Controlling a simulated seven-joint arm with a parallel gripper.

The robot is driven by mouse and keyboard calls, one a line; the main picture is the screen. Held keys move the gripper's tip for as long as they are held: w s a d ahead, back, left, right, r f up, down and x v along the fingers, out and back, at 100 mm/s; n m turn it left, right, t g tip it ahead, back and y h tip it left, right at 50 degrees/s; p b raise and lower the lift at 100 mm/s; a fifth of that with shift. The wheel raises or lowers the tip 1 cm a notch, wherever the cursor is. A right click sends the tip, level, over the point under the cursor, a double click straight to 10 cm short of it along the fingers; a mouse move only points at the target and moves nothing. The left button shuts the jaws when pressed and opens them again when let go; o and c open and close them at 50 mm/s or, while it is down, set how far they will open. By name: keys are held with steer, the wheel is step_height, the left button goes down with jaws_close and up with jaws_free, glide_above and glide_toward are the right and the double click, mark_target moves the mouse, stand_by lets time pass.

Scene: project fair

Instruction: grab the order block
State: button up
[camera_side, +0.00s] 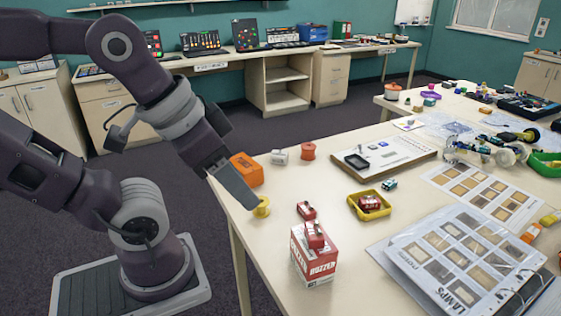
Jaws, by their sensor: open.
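No block in view is readably marked as the order block, so I cannot tell which one it is. An orange block (246,169) sits near the table's left edge, partly behind my gripper (250,203). My gripper is open and points down at the table edge, with its tips close beside a small yellow spool (262,207); I cannot tell whether they touch. A small grey-white block (279,157) and an orange-red cylinder (308,151) stand behind. A small red block (306,210) is near the red and white buzzer box (314,262), and another red piece (314,235) lies on that box.
A yellow tray (354,207) holds a red piece (369,203). A white board (405,150) lies behind it. A lamps binder (455,265) and a sample sheet (480,190) cover the right side. The table's left edge is close to my gripper.

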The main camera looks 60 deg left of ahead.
stand_by(0.3)
steer(key=o, duration=0.7)
